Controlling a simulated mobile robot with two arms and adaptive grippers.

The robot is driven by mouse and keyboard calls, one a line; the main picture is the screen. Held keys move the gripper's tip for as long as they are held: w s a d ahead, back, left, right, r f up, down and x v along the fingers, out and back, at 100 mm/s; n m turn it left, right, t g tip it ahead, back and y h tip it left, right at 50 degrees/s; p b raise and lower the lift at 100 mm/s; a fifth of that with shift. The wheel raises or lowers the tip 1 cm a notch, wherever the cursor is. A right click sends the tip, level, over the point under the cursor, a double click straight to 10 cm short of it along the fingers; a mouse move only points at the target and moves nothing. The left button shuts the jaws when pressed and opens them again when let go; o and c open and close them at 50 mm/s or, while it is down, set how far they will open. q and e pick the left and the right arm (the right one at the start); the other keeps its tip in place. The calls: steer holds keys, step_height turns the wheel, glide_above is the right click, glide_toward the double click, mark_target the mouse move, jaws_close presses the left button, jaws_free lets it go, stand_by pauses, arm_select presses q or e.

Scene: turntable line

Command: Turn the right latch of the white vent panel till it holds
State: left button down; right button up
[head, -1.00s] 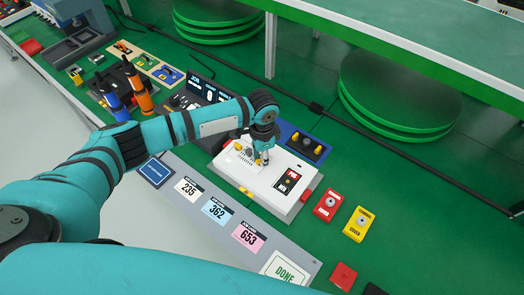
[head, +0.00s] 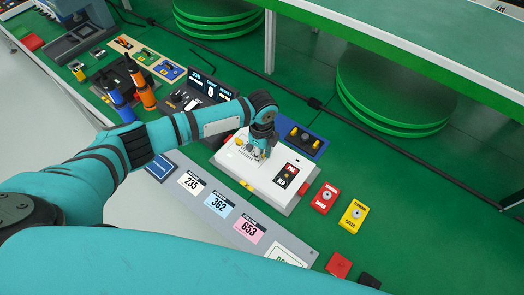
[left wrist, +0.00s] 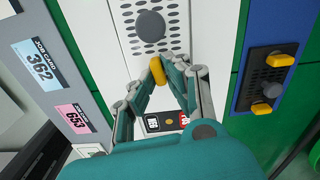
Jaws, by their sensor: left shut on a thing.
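The white vent panel (head: 274,180) lies on the green bench in the middle of the head view. In the left wrist view, the panel (left wrist: 97,45) shows vent holes and a dark round knob (left wrist: 150,25). The right latch (left wrist: 157,68) is a small yellow tab between my left fingertips, its long side running roughly along the panel. My left gripper (head: 262,154) is shut on it from above; the left wrist view shows its fingers (left wrist: 168,66) around the tab. The other yellow latch (head: 239,142) sits left of the gripper. My right gripper is not in view.
A blue plate with yellow knobs (head: 315,143) lies behind the panel. Red (head: 325,198) and yellow (head: 353,215) boxes stand to its right. A strip of number cards (head: 220,207) runs in front. Orange and blue bottles (head: 140,92) stand at the left.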

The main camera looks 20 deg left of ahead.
arm_select(q)
steer(key=shift+r+m, duration=0.1)
steer(key=shift+m, duration=0.5)
steer(key=c, duration=1.6)
jaws_free()
steer(key=shift+c, duration=0.2)
step_height(320, 180, up, 12)
steer(key=shift+s, duration=0.1)
